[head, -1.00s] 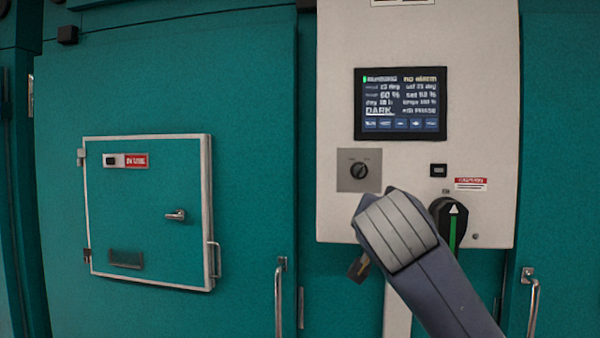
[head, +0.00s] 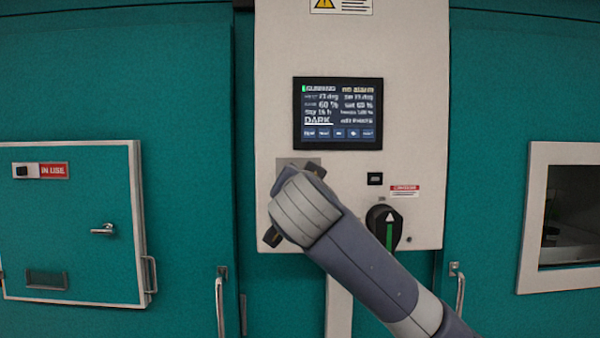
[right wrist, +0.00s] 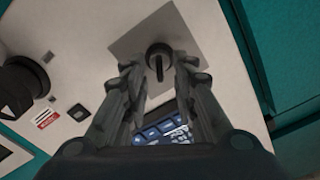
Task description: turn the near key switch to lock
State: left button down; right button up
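The key switch (right wrist: 159,58) shows in the right wrist view as a dark round knob with a slot-like bar, on a grey square plate (right wrist: 185,35). My right gripper (right wrist: 160,72) is open, with one finger on each side of the key switch. I cannot tell whether the fingers touch it. In the head view my right arm covers the switch, and only a top strip of the grey plate (head: 288,162) shows. Dark parts of my right gripper (head: 272,237) stick out past the wrist. My left gripper is not in view.
The white control panel (head: 420,60) holds a lit display (head: 338,113) above the switch. A black rotary handle with a green stripe (head: 384,227) sits to the right, close to my forearm. Teal doors with handles (head: 220,305) stand on both sides.

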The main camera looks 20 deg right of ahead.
jog(key=shift+w+d, duration=0.15)
jog(key=shift+w, duration=0.2)
grip_shut()
jog(key=shift+f, duration=0.1)
jog(key=shift+w+a+n+b, duration=0.15)
jog(key=shift+n+b, duration=0.4)
jog(key=shift+n, duration=2.45)
jog(key=shift+s+a+n+b, duration=0.15)
jog(key=shift+n+b, duration=0.4)
jog(key=shift+n, duration=2.45)
jog(key=shift+w, duration=0.1)
